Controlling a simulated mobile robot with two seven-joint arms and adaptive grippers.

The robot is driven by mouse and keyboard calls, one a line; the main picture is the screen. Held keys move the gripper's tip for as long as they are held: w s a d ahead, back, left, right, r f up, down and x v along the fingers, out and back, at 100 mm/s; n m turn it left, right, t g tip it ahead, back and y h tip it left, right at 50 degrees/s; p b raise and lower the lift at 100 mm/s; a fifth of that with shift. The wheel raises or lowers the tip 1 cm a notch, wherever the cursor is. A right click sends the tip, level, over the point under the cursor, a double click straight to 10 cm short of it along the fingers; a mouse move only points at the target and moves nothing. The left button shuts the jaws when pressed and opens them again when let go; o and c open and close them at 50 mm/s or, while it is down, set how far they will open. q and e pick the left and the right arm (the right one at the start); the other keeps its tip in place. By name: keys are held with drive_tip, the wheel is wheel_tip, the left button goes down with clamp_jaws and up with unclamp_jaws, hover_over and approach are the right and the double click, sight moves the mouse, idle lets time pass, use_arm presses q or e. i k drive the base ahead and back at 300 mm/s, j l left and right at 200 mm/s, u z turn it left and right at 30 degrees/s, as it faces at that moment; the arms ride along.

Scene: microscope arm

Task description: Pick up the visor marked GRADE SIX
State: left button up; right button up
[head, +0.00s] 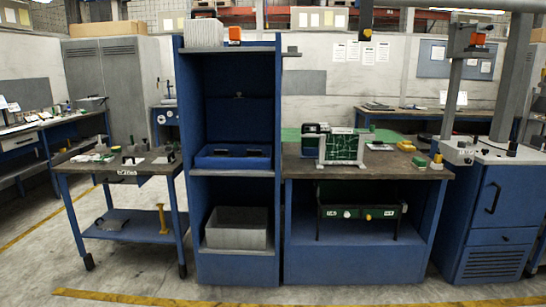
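No marking that reads GRADE SIX is legible, and I cannot tell for sure which item is the visor. Several small dark and pale items (133,158) lie on the top of the left work table (68,165). A grey curved item (111,223) lies on that table's lower shelf, too small to identify. Neither of my grippers shows in the head view.
A blue shelf unit (182,130) holds a blue tray (205,160) and a grey bin (237,235). A yellow stand (162,217) is on the left table's lower shelf. A green-and-white device (342,148) stands on the right bench. Floor (130,280) in front is clear.

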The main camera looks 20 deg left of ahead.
sight(250, 152)
drive_tip(key=i+j+u, duration=0.1)
drive_tip(key=i, duration=0.35)
drive_tip(key=i+j, duration=0.25)
drive_tip(key=i, duration=0.25)
drive_tip(key=i+j+u, duration=0.15)
drive_tip(key=i, duration=0.35)
